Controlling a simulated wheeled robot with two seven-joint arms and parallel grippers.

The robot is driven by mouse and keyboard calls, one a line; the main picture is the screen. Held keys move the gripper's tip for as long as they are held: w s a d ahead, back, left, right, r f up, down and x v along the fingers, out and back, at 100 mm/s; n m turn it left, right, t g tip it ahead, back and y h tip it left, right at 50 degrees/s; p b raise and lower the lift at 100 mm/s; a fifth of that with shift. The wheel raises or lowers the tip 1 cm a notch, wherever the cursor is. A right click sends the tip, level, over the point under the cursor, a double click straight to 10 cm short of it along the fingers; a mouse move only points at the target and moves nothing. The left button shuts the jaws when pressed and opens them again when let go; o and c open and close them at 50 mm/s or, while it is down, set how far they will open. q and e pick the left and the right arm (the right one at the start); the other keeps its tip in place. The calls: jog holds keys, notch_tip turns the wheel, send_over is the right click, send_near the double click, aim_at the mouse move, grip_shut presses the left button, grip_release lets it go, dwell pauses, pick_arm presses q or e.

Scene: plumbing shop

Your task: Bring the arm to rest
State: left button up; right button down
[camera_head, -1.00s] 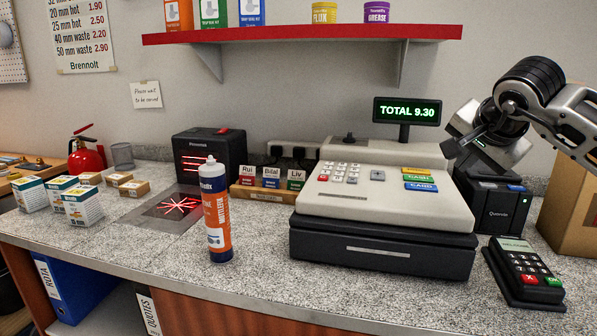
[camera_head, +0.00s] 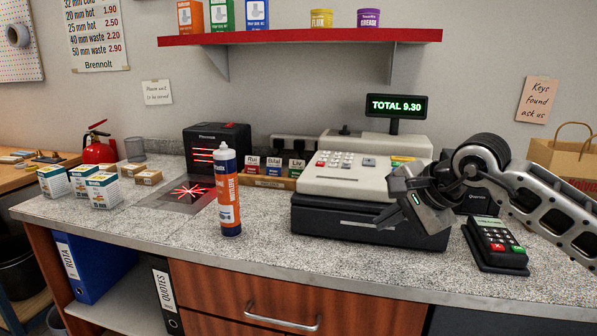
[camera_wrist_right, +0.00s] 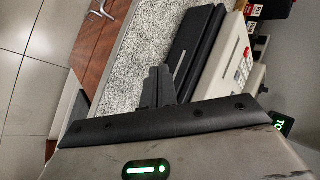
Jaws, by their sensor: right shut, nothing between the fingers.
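My right arm comes in from the right in the head view. Its gripper (camera_head: 408,200) is in front of the right part of the cash register (camera_head: 345,178) and hides some of its keys and drawer front. The gripper is shut and holds nothing. In the right wrist view its dark fingers (camera_wrist_right: 158,88) are together, with the counter and the register's dark drawer beyond them. My left gripper is not in view.
A sealant cartridge (camera_head: 228,192) stands upright on the counter (camera_head: 150,228), left of the register. A card terminal (camera_head: 495,244) lies near the gripper, at the right. Small boxes (camera_head: 103,190) and a scanner (camera_head: 217,155) are farther left. A red shelf (camera_head: 300,37) hangs above.

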jog(key=s+a+f+m+g+y, duration=0.2)
jog(key=s+a+f+m+y, duration=0.2)
jog(key=s+a+m+y, duration=1.05)
jog(key=s+d+f+m+t+h, duration=0.1)
jog(key=d+f+m+t+h, duration=0.55)
jog(key=m, duration=1.05)
jog(key=d+f+m+t+h, duration=0.3)
jog(key=f+m+t+h, duration=0.35)
jog(key=m, duration=1.05)
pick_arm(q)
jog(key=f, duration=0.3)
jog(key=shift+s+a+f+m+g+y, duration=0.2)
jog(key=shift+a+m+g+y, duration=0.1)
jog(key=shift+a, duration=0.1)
pick_arm(e)
jog(key=s+d+f+m+g+h, duration=0.1)
jog(key=s+d+f+m+g, duration=0.1)
jog(key=s+f+m, duration=0.3)
jog(key=s+d+f+m+g+h, duration=0.1)
jog(key=s+f+m+g, duration=0.4)
jog(key=f, duration=0.5)
jog(key=shift+s+d+f+h, duration=0.2)
jog(key=shift+s+d+h, duration=0.2)
jog(key=shift+s+h, duration=0.5)
jog(key=shift+s, duration=0.15)
